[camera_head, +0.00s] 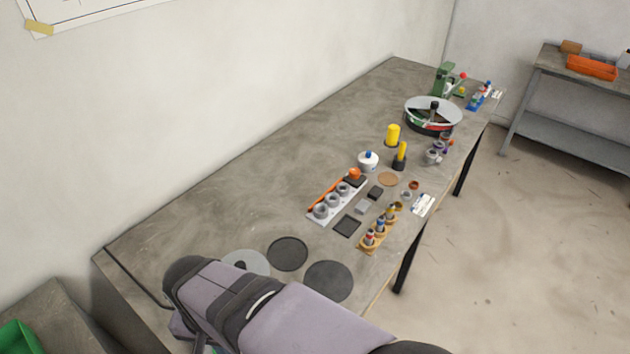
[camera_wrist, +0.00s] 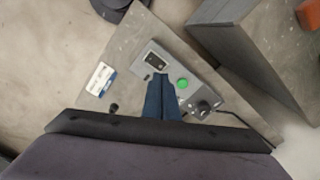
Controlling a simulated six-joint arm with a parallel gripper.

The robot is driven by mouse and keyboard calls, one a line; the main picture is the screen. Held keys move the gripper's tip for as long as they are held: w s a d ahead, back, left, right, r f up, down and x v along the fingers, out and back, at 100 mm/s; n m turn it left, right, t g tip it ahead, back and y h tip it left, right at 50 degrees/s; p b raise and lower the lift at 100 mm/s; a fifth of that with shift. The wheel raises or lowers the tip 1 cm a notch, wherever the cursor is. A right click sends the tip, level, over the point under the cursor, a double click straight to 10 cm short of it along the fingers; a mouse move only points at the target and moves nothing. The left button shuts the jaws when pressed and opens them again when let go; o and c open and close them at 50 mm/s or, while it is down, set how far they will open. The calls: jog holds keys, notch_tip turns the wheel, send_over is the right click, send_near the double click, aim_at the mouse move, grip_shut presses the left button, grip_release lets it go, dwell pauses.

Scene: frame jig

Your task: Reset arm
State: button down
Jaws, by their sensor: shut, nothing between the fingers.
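My arm reaches in from the bottom of the head view and covers the near end of the grey workbench (camera_head: 250,185). My gripper is hidden behind my arm there. In the wrist view my gripper (camera_wrist: 163,80) shows as two dark blue fingers, shut together with nothing between them. The fingers point toward a grey panel with a round green button (camera_wrist: 182,83), a black knob (camera_wrist: 203,107) and a dark plate (camera_wrist: 154,60). I cannot tell how far the fingertips are above it.
A white frame jig (camera_head: 336,200) with several grey rings stands mid-bench. Around it are small blocks, a wooden holder (camera_head: 378,232), yellow-handled tools (camera_head: 393,134) and a divided round tray (camera_head: 433,112). Dark discs (camera_head: 288,254) lie near my arm. A white card (camera_wrist: 101,78) lies beside the panel.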

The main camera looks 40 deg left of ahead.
jog(key=d+f+n, duration=0.1)
jog(key=n, duration=0.1)
jog(key=d+f+n, duration=0.2)
jog(key=n, duration=0.1)
jog(key=d+f+n, duration=0.1)
jog(key=n, duration=0.2)
jog(key=shift+d+f+h, duration=0.3)
jog(key=shift+d+f, duration=0.05)
jog(key=shift+f, duration=0.05)
jog(key=shift+n+h, duration=0.4)
jog(key=shift+n, duration=0.5)
jog(key=d, duration=0.2)
jog(key=w+d+f, duration=0.1)
jog(key=d, duration=0.3)
jog(key=shift+w+d+f, duration=0.15)
jog(key=shift+w+d, duration=0.1)
jog(key=shift+w, duration=0.15)
jog(key=w+d+r+m, duration=0.2)
jog(key=w+d+m, duration=0.35)
jog(key=d, duration=0.55)
jog(key=w+d+r+m+y, duration=0.1)
jog(key=w+d+m, duration=0.5)
jog(key=d, duration=0.5)
jog(key=w+d+r+m, duration=0.2)
jog(key=w+d+m, duration=0.4)
jog(key=d, duration=0.5)
notch_tip(320, 180, down, 15)
jog(key=w+n+b, duration=0.1)
jog(key=b, duration=1.4)
jog(key=shift+w, duration=0.2)
